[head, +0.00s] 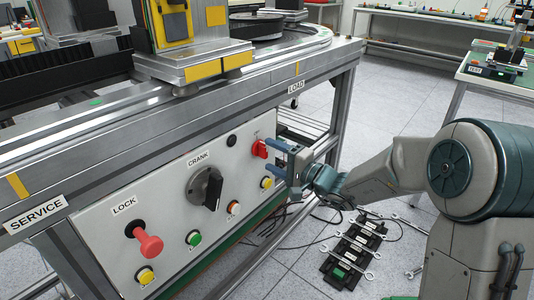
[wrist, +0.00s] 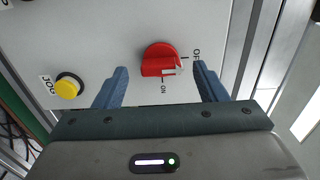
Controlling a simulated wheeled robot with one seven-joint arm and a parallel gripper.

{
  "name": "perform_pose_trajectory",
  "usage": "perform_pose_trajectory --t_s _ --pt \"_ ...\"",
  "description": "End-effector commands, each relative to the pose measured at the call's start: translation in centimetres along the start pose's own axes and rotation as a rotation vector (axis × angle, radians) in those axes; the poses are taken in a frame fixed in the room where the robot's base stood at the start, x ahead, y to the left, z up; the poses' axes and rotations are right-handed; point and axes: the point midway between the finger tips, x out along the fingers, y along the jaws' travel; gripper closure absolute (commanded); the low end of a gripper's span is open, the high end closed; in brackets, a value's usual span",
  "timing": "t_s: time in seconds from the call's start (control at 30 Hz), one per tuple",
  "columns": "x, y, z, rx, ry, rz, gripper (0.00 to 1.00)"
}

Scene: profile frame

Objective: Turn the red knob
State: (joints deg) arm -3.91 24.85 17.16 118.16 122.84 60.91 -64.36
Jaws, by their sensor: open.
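The red knob (head: 259,148) is a rotary switch at the right end of the white panel in the head view. In the wrist view the red knob (wrist: 158,58) shows its grip bar and a white pointer mark, between printed OFF and ON labels. The mark appears to lie nearer the OFF side. My gripper (head: 269,154) is open in front of the panel. In the wrist view, the blue fingers of my gripper (wrist: 160,68) stand on either side of the knob, with gaps and no visible contact.
The panel also has a red LOCK handle (head: 149,243), a black CRANK knob (head: 207,188), a green button (head: 194,238) and a yellow JOG button (wrist: 68,86). The metal bench edge (head: 180,130) overhangs the panel. Cables and black blocks (head: 352,246) lie on the floor.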

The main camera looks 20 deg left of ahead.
Motion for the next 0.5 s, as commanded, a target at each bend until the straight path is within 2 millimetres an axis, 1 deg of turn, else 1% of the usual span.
perform_pose_trajectory --t_s 0.03,0.1,0.3,0.4,0.5 --pt "-1.2 -0.3 -0.1 -0.001 0.004 0.002 0.35" --pt "-2.9 -0.3 -0.1 0.0 0.004 0.002 0.35" --pt "-7.3 -0.2 0.1 -0.001 0.0 0.001 0.35" --pt "-9.0 -0.2 0.1 0.0 -0.001 0.001 0.35" --pt "-10.2 -0.1 0.2 -0.001 -0.003 0.001 0.35"
